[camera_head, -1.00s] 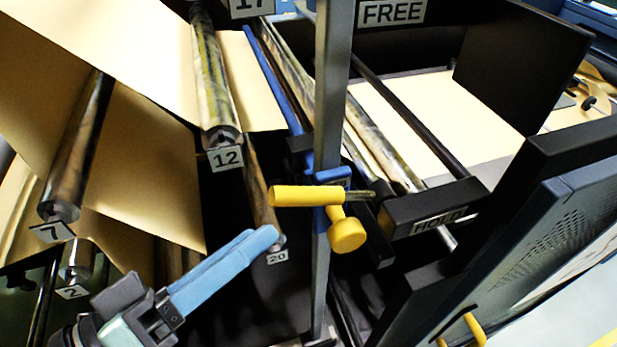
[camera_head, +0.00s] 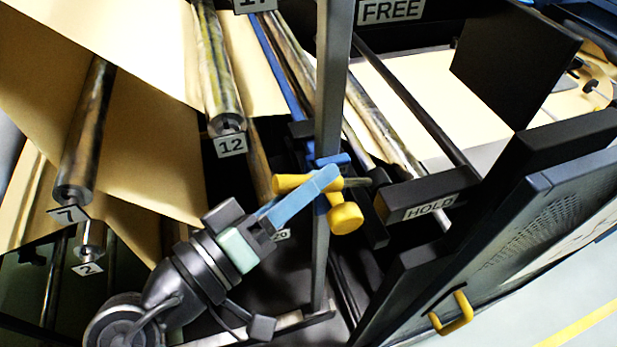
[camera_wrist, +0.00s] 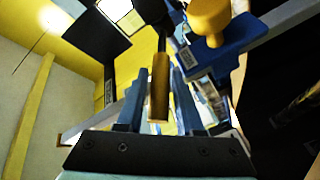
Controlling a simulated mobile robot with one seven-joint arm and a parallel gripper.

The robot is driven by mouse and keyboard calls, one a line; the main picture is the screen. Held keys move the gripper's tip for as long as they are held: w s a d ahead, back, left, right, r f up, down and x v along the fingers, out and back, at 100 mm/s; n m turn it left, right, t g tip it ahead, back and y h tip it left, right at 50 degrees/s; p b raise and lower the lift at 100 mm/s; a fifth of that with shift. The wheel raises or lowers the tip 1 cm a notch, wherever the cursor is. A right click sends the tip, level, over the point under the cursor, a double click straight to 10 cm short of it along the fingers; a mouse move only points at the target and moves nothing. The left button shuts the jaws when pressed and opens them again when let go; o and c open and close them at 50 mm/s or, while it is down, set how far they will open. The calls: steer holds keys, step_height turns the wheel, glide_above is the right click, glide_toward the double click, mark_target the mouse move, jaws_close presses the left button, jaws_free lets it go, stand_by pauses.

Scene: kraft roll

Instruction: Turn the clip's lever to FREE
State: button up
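The blue clip (camera_head: 333,160) sits on an upright grey post, with a yellow knob (camera_head: 345,218) below it. Its yellow lever (camera_head: 289,183) lies about level across the post. It also shows in the wrist view (camera_wrist: 158,92) as a yellow grip on a dark rod. My gripper (camera_head: 325,180) has its blue fingers at the lever, partly covering it. In the wrist view the fingers (camera_wrist: 160,75) are apart, with the lever's grip between them and gaps on both sides. The HOLD label (camera_head: 428,207) is right of the clip; the FREE label (camera_head: 391,11) is above right.
The grey post (camera_head: 333,75) stands close to my fingers. Rollers marked 12 (camera_head: 219,75) and 7 (camera_head: 84,135), with kraft paper sheets (camera_head: 150,150), lie to the left. A dark panel with a yellow handle (camera_head: 455,314) stands at the lower right.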

jaws_close()
stand_by(1.1)
